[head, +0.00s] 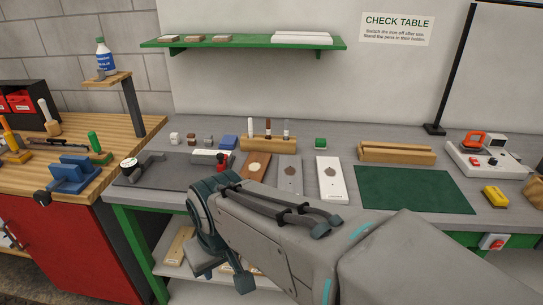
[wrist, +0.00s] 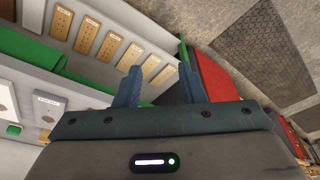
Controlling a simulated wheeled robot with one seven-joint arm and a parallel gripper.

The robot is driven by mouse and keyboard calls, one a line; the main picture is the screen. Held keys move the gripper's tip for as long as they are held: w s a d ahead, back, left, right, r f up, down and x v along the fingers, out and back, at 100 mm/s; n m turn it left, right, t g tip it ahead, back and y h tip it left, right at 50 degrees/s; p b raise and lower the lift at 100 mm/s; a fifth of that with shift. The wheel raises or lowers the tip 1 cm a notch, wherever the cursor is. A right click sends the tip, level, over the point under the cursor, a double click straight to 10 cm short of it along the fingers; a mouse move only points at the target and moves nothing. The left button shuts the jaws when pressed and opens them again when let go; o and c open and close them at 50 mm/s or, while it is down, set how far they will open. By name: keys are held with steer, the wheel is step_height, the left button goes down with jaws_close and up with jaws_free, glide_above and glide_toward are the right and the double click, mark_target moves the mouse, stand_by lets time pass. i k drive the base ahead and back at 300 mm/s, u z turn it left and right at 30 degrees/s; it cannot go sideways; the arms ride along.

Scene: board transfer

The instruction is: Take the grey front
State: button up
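The grey front (head: 289,176) lies flat on the grey workbench, a board with a round darker spot on it. It lies between a brown wooden front (head: 255,166) and a white front (head: 330,180). Nothing holds it, and my forearm covers the area just in front of it. My gripper (head: 222,270) hangs low at the bench's front edge, left of and nearer than the grey front. In the wrist view my gripper (wrist: 160,84) has its two blue fingers apart with nothing between them.
Several wooden boards (wrist: 110,47) lie on the lower shelf. Behind the fronts stands a wooden holder (head: 268,144) with upright pens. A green mat (head: 415,189) lies to the right, with a wooden block (head: 397,153) behind it. A dark plate (head: 165,172) with a gauge lies left.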

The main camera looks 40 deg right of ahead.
mark_target(290, 180)
steer(key=z, duration=0.7)
steer(key=i, duration=0.8)
steer(key=z, duration=0.7)
